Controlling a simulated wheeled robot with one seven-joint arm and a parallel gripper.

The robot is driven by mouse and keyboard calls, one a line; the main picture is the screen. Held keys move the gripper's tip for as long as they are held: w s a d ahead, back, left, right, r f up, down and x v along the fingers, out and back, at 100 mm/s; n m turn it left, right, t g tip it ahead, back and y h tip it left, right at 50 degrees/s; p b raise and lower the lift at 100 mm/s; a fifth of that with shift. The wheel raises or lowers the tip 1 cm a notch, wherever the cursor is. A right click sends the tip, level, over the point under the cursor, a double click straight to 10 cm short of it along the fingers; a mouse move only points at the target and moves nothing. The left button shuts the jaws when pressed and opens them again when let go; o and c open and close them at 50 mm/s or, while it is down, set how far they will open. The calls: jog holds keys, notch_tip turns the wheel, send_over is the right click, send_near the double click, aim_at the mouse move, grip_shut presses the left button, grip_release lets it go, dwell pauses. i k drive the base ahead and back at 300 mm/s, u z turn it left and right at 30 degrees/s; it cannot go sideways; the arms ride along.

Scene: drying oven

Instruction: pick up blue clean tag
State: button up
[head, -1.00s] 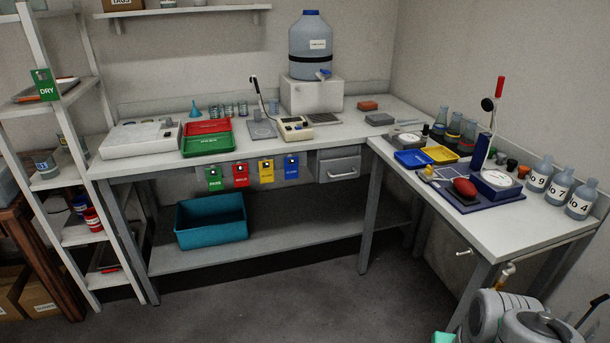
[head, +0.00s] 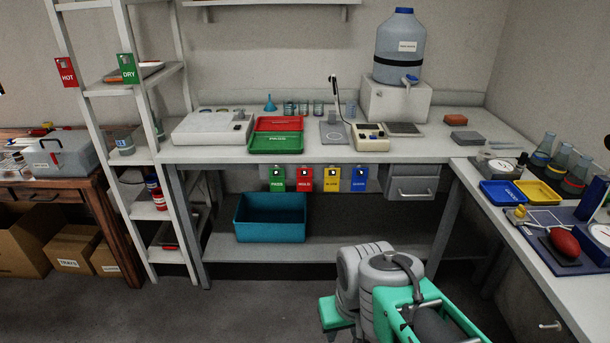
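The blue tag (head: 359,180) hangs at the right end of a row of tags on the front edge of the back bench. Its lettering is too small to read for sure. To its left hang a yellow tag (head: 332,180), a red tag (head: 304,180) and a green tag (head: 277,180). My arm, grey and green, shows at the bottom centre, in front of the bench and apart from the tags. My gripper's fingers cannot be made out.
A teal bin (head: 270,222) sits on the lower shelf below the tags. A grey drawer (head: 412,186) is right of the blue tag. A white ladder shelf (head: 150,160) stands left. The side bench (head: 530,235) is at right. Floor is clear at left front.

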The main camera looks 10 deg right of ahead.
aim_at(358, 183)
jog(key=u, duration=0.3)
jog(key=i, duration=1.25)
jog(key=z, duration=0.1)
